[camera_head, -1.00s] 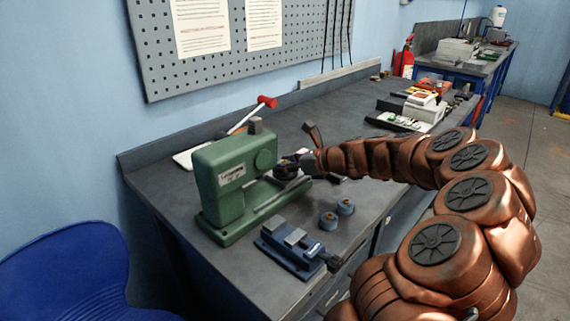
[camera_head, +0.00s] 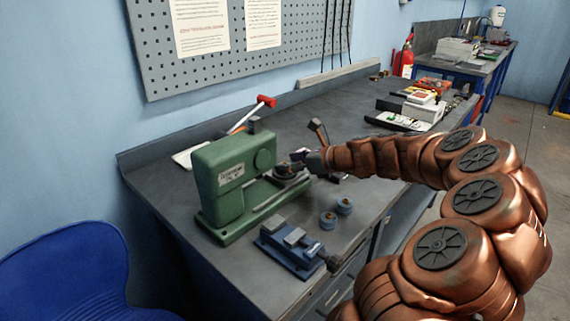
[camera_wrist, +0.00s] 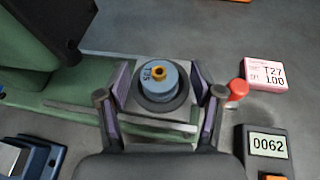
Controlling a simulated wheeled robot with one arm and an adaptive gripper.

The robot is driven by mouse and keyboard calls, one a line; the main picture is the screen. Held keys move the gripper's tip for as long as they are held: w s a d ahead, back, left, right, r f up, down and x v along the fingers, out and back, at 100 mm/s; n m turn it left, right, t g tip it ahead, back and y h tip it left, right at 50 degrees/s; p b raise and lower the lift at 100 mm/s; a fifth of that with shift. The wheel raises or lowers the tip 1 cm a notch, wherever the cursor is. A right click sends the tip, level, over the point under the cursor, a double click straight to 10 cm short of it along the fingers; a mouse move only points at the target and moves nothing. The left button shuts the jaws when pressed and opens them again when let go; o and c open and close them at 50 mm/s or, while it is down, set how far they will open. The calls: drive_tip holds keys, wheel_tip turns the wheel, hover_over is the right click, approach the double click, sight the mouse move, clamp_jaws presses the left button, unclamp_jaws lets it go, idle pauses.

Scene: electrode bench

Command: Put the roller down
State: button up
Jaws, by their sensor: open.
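The roller (camera_wrist: 160,80) is a short blue-grey cylinder with a gold centre and dark lettering on top. In the wrist view it stands upright on a dark round seat (camera_wrist: 182,101) on the green machine's base. My gripper (camera_wrist: 161,96) is open, with one finger on each side of the roller and visible gaps between. In the head view my gripper (camera_head: 300,157) is at the right side of the green machine (camera_head: 222,185), just above the seat. The roller is too small there to make out clearly.
A blue vise-like fixture (camera_head: 290,249) lies near the front edge. In the wrist view a meter reading 0062 (camera_wrist: 267,143) and a pink-white label box (camera_wrist: 264,74) are at right.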

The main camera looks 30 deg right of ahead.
drive_tip(key=v, duration=1)
idle(0.6)
